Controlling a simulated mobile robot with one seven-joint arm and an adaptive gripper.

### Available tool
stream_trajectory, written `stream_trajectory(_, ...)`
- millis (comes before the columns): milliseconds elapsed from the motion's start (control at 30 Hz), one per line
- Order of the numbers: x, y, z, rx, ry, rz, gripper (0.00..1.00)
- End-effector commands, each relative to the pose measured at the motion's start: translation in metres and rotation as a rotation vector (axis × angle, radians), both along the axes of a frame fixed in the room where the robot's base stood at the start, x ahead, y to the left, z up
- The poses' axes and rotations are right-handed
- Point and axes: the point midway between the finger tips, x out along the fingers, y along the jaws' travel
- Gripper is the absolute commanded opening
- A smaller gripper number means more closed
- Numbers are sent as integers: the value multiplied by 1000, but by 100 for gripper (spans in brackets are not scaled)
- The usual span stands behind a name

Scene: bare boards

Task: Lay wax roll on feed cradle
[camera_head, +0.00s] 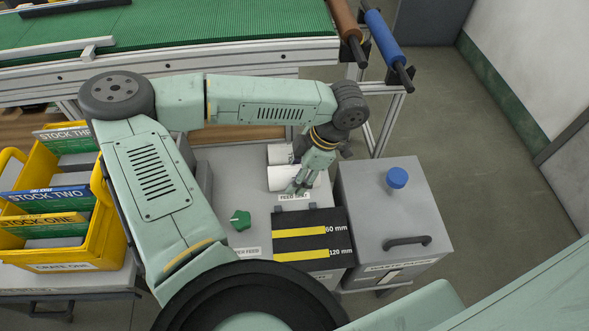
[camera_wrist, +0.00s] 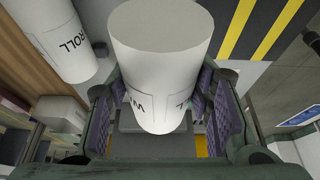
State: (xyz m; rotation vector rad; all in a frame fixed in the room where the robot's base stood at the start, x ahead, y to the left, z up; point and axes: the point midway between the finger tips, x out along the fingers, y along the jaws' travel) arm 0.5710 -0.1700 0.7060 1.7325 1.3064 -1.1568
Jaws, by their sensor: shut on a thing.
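My gripper (camera_head: 304,184) is shut on a white roll (camera_wrist: 160,60), with purple finger pads on both sides of it in the wrist view. Its printed label is partly hidden by the fingers. In the head view the held roll (camera_head: 282,179) shows beside the gripper over a grey bench top, near a small label reading like "FEED UNIT" (camera_head: 293,197). A second white roll (camera_head: 279,153) lies behind it; in the wrist view it is at upper left (camera_wrist: 62,38), printed "ROLL". I cannot clearly make out the feed cradle or whether the held roll touches anything.
A black plate with yellow bars (camera_head: 300,239), marked 60 mm and 120 mm, is in front. A grey cabinet with a blue knob (camera_head: 397,178) stands at right. A green knob (camera_head: 240,220) is at left, beyond it a yellow crate (camera_head: 84,240). A green conveyor (camera_head: 200,30) runs behind.

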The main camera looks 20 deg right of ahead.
Motion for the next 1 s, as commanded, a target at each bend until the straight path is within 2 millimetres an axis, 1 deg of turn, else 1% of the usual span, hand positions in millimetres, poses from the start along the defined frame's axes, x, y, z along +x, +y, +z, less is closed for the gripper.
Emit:
stream_trajectory(400, 0, -1, -3, 2, -3, 5, 10)
stream_trajectory(1000, 0, -1, -56, 3, -1, 4, 10)
